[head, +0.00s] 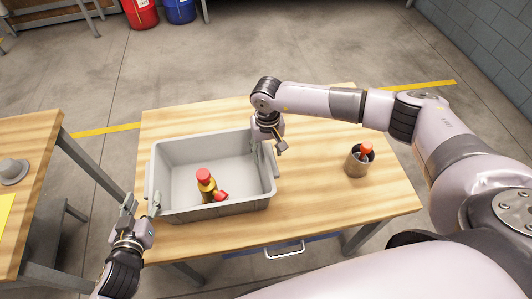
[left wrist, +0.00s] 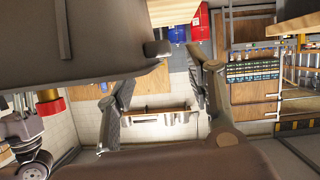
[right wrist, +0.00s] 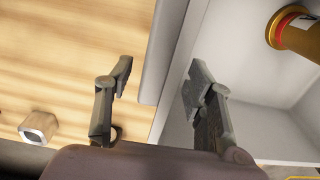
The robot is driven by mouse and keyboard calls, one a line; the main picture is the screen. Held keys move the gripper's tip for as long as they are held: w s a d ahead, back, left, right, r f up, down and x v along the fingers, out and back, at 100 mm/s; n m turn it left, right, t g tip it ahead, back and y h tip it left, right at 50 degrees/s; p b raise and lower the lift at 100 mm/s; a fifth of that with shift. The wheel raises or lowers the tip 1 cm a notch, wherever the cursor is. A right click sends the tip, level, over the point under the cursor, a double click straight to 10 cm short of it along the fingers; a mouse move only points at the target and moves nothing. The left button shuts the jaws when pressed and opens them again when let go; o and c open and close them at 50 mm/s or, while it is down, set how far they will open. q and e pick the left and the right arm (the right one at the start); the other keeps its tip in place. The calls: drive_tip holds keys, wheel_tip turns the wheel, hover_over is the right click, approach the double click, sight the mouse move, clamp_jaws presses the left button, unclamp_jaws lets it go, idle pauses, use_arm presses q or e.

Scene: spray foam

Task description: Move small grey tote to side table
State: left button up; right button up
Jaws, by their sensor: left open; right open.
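The small grey tote (head: 178,150) stands on the wooden table. A bottle with a red cap (head: 205,180) and another red-tipped item (head: 221,196) are inside it. My left gripper (head: 141,204) is open at the tote's front left corner; whether the wall is between its fingers is unclear. Its fingers (left wrist: 160,95) also show spread in the left wrist view, near a grey wall (left wrist: 100,45). My right gripper (head: 268,150) is open at the tote's right wall. In the right wrist view the wall (right wrist: 175,60) runs between the right gripper's fingers (right wrist: 158,85), one inside, one outside.
A second wooden table (head: 30,150) at the left holds a grey hat-shaped item (head: 12,170) and a yellow sheet (head: 6,215). A gap separates the tables. A brown cup (head: 355,165) with a red-topped item stands right of the tote. The table between is bare.

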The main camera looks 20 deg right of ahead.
drive_tip(key=shift+r, duration=0.25)
use_arm(q)
drive_tip(key=v, duration=0.6)
drive_tip(key=shift+s, duration=0.25)
use_arm(e)
wheel_tip(320, 180, up, 12)
drive_tip(key=shift+f, duration=0.25)
use_arm(q)
drive_tip(key=shift+a, duration=0.1)
use_arm(e)
drive_tip(key=shift+s+f, duration=0.1)
